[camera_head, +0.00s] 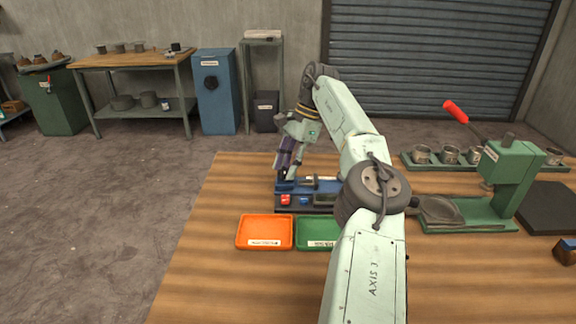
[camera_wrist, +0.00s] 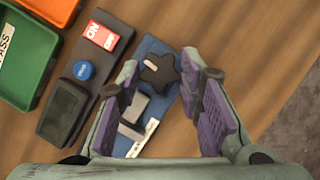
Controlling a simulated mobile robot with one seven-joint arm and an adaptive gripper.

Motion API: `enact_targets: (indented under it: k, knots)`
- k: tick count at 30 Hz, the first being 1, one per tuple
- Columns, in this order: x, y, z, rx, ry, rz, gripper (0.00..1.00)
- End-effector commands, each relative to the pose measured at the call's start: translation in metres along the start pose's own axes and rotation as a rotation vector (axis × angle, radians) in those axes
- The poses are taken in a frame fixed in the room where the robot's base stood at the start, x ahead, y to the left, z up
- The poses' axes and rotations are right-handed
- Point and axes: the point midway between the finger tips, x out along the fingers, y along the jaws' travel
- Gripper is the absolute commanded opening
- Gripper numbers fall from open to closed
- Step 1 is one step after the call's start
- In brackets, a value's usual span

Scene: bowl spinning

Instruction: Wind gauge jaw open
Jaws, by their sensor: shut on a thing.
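The gauge (camera_wrist: 155,52) is a blue base on the wooden table, with a dark console beside it. A black star-shaped knob (camera_wrist: 160,75) sits at one end of the base. Grey jaw blocks (camera_wrist: 137,104) lie on the base near the left finger in the wrist view; how wide their gap is, I cannot tell. The console carries a red ON button (camera_wrist: 101,36), a blue round button (camera_wrist: 83,70) and a dark display (camera_wrist: 63,108). My gripper (camera_head: 287,176), with purple finger pads, points down at the gauge's left end and is shut on the knob, one finger on each side.
An orange tray (camera_head: 265,247) and a green tray (camera_head: 312,247) lie in front of the gauge. A green press with a red-tipped lever (camera_head: 508,175) stands to the right. A rack with several metal cups (camera_head: 405,163) is behind it. The table's left part is clear.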

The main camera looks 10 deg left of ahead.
Motion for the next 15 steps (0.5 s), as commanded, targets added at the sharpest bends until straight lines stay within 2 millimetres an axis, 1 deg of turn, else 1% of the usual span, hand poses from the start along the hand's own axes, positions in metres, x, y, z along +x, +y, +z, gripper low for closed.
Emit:
enact_targets:
  k: [6,15]
  knots:
    - [0.0002,-0.0006,-0.0001,-0.056,0.001,0.025,0.05]
    - [0.0002,-0.0004,-0.0008,-0.075,0.002,0.032,0.05]
